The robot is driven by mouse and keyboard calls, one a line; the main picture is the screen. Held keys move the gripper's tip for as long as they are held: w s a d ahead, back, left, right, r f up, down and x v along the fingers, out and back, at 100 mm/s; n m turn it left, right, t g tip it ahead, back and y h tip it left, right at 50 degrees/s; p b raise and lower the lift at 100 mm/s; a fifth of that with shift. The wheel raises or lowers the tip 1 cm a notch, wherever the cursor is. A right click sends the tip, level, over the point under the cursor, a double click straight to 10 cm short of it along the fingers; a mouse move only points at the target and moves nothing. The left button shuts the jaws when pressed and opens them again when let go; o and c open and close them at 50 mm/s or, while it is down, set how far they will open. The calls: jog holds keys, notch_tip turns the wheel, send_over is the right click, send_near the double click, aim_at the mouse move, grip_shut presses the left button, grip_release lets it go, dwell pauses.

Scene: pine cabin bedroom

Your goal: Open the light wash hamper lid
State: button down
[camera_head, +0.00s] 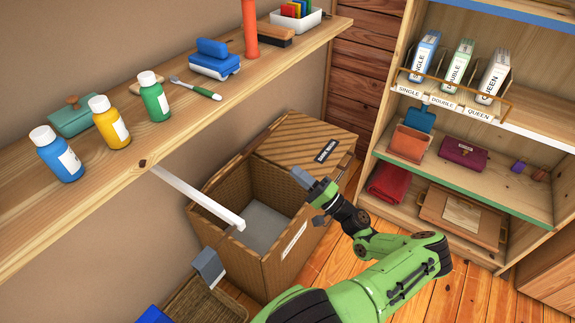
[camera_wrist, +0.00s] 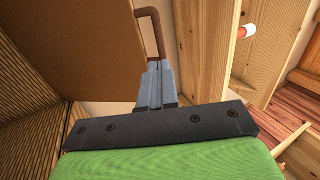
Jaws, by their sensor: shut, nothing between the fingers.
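The woven hamper (camera_head: 226,188) stands on the floor below the wall shelf. Its near section is open, showing a grey bottom (camera_head: 265,222). A slatted lid (camera_head: 297,140) lies over the far section and bears a dark label (camera_head: 326,151), too small to read. My gripper (camera_head: 299,177) is shut and empty, appearing over the hamper beside the lid's near edge. In the wrist view my shut fingers (camera_wrist: 155,85) point at a brown bar handle (camera_wrist: 151,32) beside a plain brown panel (camera_wrist: 95,40). I cannot tell whether they touch it.
The wall shelf (camera_head: 115,155) overhangs on the left, holding bottles and brushes. A white bar (camera_head: 199,196) reaches from beneath it toward the hamper's opening. A wicker basket (camera_head: 205,300) sits in front. A shelf unit (camera_head: 490,190) with boxes and cloths stands right. Some floor (camera_head: 350,265) is bare.

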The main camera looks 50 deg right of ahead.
jog(key=x, duration=1.2)
jog(key=shift+f, duration=0.2)
jog(key=shift+w+r, duration=0.1)
jog(key=shift+w, duration=0.05)
jog(key=w+r+p, duration=0.1)
jog(key=p, duration=0.1)
jog(key=w+r+g+p, duration=0.1)
jog(key=w+r, duration=0.1)
jog(key=w+r+g+p, duration=0.1)
jog(key=w+p, duration=0.1)
jog(key=shift+w+a+r+p, duration=0.1)
jog(key=shift+a+r+p, duration=0.1)
jog(key=shift+a+p, duration=0.15)
jog(key=w+r+g+p, duration=0.3)
jog(key=w+p, duration=0.1)
jog(key=w, duration=0.5)
jog(key=shift+a+p, duration=0.25)
jog(key=shift+p, duration=0.15)
jog(key=shift+f, duration=0.15)
